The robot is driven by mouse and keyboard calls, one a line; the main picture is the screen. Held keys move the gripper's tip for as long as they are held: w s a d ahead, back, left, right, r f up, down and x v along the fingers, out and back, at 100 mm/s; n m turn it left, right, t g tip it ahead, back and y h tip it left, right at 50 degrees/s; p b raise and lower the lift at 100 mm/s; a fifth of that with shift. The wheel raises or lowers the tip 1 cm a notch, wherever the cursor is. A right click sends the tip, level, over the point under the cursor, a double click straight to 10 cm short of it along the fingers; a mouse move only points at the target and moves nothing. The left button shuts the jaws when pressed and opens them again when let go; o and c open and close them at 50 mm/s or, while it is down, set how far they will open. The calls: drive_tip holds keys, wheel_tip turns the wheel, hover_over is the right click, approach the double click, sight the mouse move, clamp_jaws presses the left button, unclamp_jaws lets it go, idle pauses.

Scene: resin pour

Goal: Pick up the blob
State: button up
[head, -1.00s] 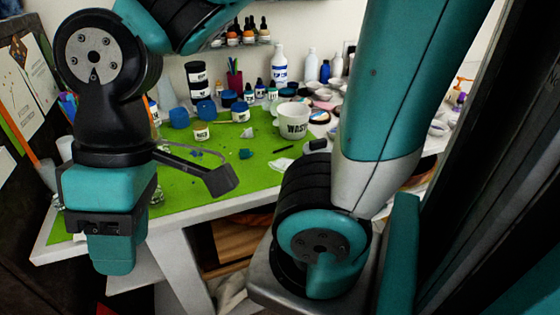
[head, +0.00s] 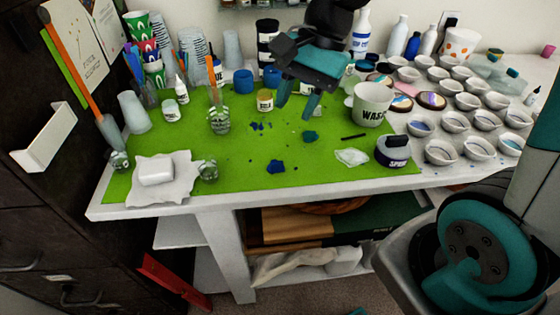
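Two small blobs lie on the green mat (head: 235,175). A dark blue blob (head: 276,167) lies near the mat's front middle, and a dark teal blob (head: 310,137) lies farther back and to the right. The task does not say which blob is meant. My gripper (head: 298,105) is above the back half of the mat, fingers pointing down and spread apart, with nothing seen between them. In the picture it is above the teal blob and apart from both. Its height over the mat is hard to tell.
A white waste cup (head: 371,104) stands right of my gripper, a small yellow-labelled jar (head: 265,101) to its left. A dark jar (head: 393,151) and crumpled paper (head: 352,157) lie front right. Several white bowls (head: 456,122) fill the right side. The mat's front middle is mostly clear.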

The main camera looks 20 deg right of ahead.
drive_tip(key=w+d+f+m, duration=0.2)
drive_tip(key=w+d+m, duration=0.4)
drive_tip(key=m, duration=0.4)
hover_over(277, 162)
drive_tip(key=d, duration=0.3)
wheel_tip(277, 162, down, 11)
drive_tip(key=shift+f, duration=0.1)
drive_tip(key=shift+a+p+x, duration=0.15)
drive_tip(key=shift+p+x, duration=0.2)
drive_tip(key=shift+x, duration=1.1)
drive_tip(key=shift+a+p+x, duration=0.1)
drive_tip(key=shift+p+x, duration=0.2)
drive_tip(key=shift+x, duration=1.15)
drive_tip(key=shift+w, duration=0.15)
clamp_jaws()
